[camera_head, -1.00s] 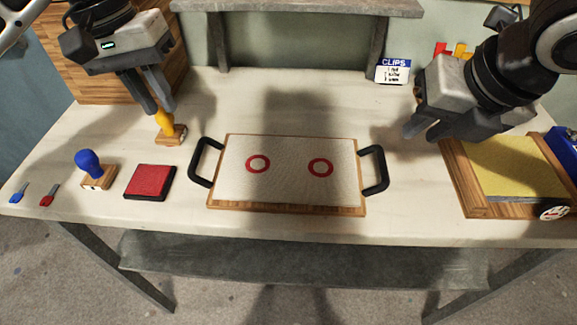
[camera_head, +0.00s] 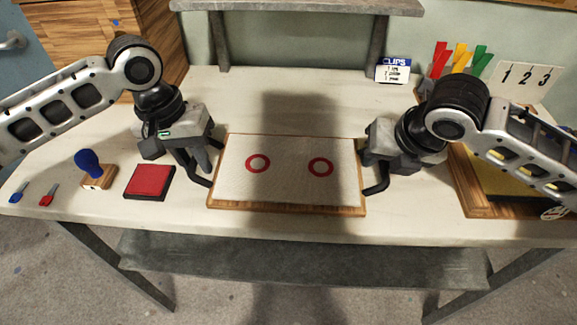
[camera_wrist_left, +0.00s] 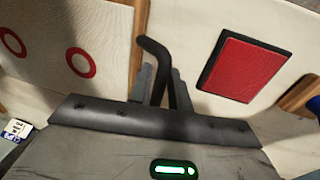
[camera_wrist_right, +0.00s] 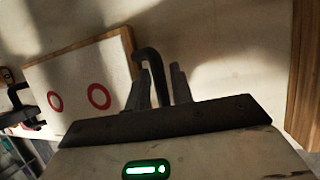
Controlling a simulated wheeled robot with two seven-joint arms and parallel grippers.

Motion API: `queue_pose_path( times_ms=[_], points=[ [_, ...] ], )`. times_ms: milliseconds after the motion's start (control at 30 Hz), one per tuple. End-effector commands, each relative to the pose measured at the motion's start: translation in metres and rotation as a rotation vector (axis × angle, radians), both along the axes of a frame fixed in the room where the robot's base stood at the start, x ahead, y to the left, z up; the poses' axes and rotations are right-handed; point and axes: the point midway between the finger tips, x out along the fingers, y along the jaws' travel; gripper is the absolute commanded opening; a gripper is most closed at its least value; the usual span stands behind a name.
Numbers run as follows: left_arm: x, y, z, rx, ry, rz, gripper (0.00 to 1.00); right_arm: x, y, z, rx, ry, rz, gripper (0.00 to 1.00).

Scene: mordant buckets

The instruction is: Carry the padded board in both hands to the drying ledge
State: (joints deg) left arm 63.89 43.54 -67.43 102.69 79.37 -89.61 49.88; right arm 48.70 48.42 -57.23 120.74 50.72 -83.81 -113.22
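The padded board (camera_head: 285,185) lies flat on the table, off-white with two red rings and a wooden edge. It also shows in the left wrist view (camera_wrist_left: 100,20) and right wrist view (camera_wrist_right: 80,72). My left gripper (camera_head: 202,170) is at its left black handle, with the handle (camera_wrist_left: 152,46) between the fingers. My right gripper (camera_head: 368,168) is at the right handle, with the handle (camera_wrist_right: 148,54) between its fingers. The gaps are narrow, and I cannot tell whether the fingers press on the handles. The drying ledge is not clearly identifiable; a grey raised shelf (camera_head: 300,7) stands at the back.
A red pad (camera_head: 150,181) and a blue-knobbed stamp (camera_head: 90,165) sit left of the board. A wooden tray (camera_head: 470,190) with a yellow surface is at the right, partly behind my right arm. A clips box (camera_head: 393,71) stands at the back. The table behind the board is clear.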

Motion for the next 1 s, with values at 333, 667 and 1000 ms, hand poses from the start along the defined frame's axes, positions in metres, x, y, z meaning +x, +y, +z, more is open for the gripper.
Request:
queue_pose_path(
  times_ms=[333,667,1000],
  points=[
    [0.0,0.0,0.0,0.0,0.001,0.0,0.0,0.0,0.0,0.0,0.0,0.001,0.0,0.0],
    [0.0,0.0,0.003,-0.001,-0.001,0.0,0.0,0.0,0.0,0.003,0.001,-0.001,0.0,0.0],
    [0.0,0.0,0.036,-0.001,-0.001,0.0,0.0,0.0,0.0,0.036,0.001,-0.001,0.0,0.0]
  ],
)
